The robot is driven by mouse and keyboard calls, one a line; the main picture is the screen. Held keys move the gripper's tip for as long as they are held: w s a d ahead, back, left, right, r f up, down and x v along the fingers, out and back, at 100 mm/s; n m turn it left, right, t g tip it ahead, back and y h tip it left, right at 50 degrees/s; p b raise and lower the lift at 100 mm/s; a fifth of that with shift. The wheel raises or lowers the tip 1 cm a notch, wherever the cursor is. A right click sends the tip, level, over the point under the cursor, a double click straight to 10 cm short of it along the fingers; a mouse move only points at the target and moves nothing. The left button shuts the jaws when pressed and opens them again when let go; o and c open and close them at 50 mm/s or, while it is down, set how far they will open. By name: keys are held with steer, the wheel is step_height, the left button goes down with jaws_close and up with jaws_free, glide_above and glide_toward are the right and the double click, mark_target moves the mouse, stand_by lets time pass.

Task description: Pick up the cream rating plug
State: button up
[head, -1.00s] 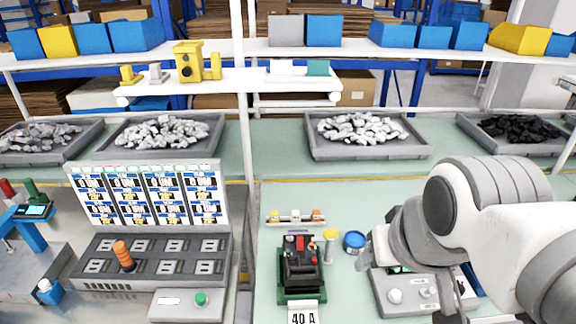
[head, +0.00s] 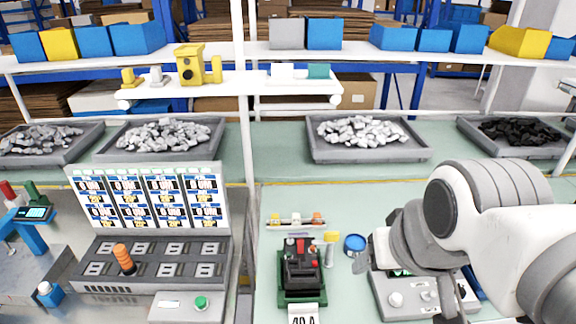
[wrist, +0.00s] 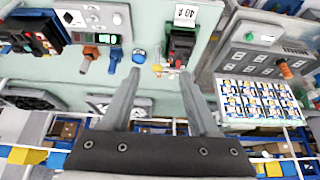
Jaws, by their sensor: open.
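A small rack (head: 296,222) with several small plugs stands on the green bench, behind the black breaker on its green base (head: 300,268). A pale yellowish piece (head: 276,218) at its left end looks like the cream rating plug, but it is too small to be sure. My gripper (wrist: 160,73) is open and empty, its two fingers spread in the wrist view. In the head view my arm hangs over the bench to the right of the rack, apart from it. In the wrist view the rack area shows small and unclear between the fingertips.
A yellow-topped tool (head: 330,238) and a blue round container (head: 354,243) stand right of the breaker. A grey control box (head: 395,300) lies under my arm. A white post (head: 247,130) rises to the left. Bench behind the rack is clear.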

steer(key=shift+o, duration=0.8)
steer(key=shift+w+r, duration=0.25)
steer(key=shift+w, duration=0.05)
steer(key=w+a+r+m+g, duration=0.15)
steer(key=w+r+m, duration=0.35)
steer(key=w, duration=0.7)
steer(key=m+g+b, duration=0.2)
steer(key=m+g, duration=0.2)
steer(key=m, duration=0.9)
glide_above(296, 215)
steer(key=f, duration=3.3)
steer(key=shift+s+a, duration=0.1)
steer(key=shift+s, duration=0.2)
steer(key=shift+w+f+p, duration=0.15)
steer(key=shift+f+p, duration=0.1)
steer(key=shift+f, duration=1.2)
steer(key=shift+w+f+p, duration=0.1)
steer(key=shift+f+p, duration=0.1)
steer(key=shift+f, duration=1.25)
jaws_close()
